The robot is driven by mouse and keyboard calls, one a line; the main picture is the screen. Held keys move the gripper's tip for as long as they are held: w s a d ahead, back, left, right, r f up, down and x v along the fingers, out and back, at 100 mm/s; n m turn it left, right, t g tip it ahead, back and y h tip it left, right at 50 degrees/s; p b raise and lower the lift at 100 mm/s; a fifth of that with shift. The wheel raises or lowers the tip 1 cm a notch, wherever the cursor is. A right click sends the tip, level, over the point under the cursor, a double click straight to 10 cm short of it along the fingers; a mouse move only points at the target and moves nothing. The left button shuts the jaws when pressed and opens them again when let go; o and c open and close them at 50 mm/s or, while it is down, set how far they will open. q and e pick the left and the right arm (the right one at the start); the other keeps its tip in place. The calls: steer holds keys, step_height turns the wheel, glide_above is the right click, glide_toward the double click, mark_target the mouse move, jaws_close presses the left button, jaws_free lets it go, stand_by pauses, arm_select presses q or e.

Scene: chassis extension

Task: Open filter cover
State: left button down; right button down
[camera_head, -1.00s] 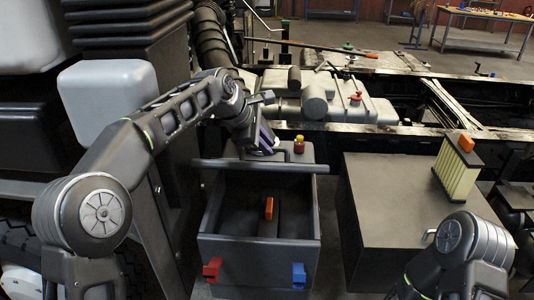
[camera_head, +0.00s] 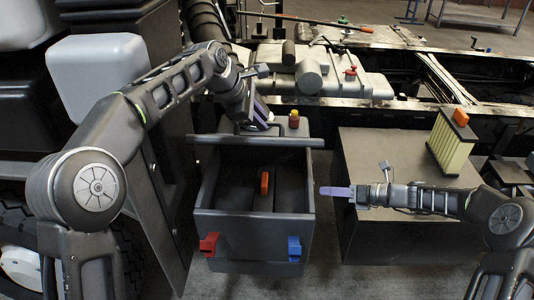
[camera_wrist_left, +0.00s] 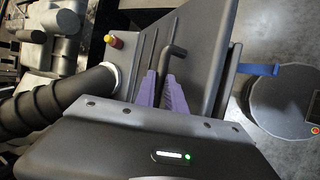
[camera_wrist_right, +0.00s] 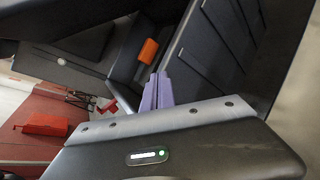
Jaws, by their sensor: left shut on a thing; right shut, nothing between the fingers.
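The dark filter box (camera_head: 253,225) stands open at the top in the head view. Its cover (camera_head: 260,141) is raised at the back edge, and it also shows in the left wrist view (camera_wrist_left: 205,40). An orange-handled piece (camera_head: 264,183) lies inside the box. A red latch (camera_head: 208,244) and a blue latch (camera_head: 294,248) are on the box front. My left gripper (camera_head: 262,122) is shut on the cover's dark bent handle (camera_wrist_left: 173,50). My right gripper (camera_head: 337,191) is shut and empty, just right of the box wall; its fingers show in its wrist view (camera_wrist_right: 158,92).
A dark block (camera_head: 385,235) stands right of the box under my right forearm. A yellow pleated filter with an orange top (camera_head: 450,143) stands on it. A red-and-yellow cap (camera_head: 294,119) is behind the cover. The chassis frame (camera_head: 420,115) lies beyond.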

arm_select(q)
steer(key=shift+a+f, duration=0.1)
steer(key=shift+f, duration=0.2)
arm_select(e)
steer(key=a+r+y, duration=0.1)
steer(key=a, duration=0.1)
steer(key=a+r+y, duration=0.1)
steer(key=r, duration=0.1)
steer(key=a+r+m+y, duration=0.1)
steer(key=a, duration=0.1)
steer(key=shift+a+r, duration=0.15)
steer(key=shift+a, duration=0.2)
steer(key=s+a+r+n+g+y, duration=0.2)
steer(key=s+a+r+n+y, duration=0.1)
steer(key=s+r+n+y, duration=0.1)
steer(key=shift+s+r+g+y, duration=0.15)
steer(key=shift+r+g+y, duration=0.05)
steer(key=shift+g+y, duration=0.2)
steer(key=shift+a, duration=0.15)
steer(key=w+a+r, duration=0.4)
steer(key=a+r, duration=0.1)
steer(key=a, duration=0.4)
steer(key=shift+a, duration=0.25)
